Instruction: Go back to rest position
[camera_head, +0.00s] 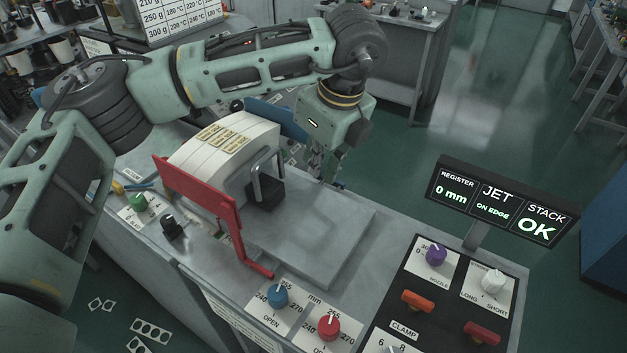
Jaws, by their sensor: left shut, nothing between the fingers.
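My left arm comes in from the left and reaches over the bench. My left gripper (325,168) is shut and empty, pointing down just behind the stack of white labelled blanks (225,150). The stack stands on the grey bench (360,225) between a red plate (200,190) in front and a blue plate (275,118) behind. A black block with a metal handle (265,190) stands at the stack's right side. The gripper's fingertips are partly hard to make out against the bench edge. My right gripper is not in view.
A display (500,205) reads "0 mm", "ON EDGE" and "STACK OK". Green floor (490,90) is open at the back right.

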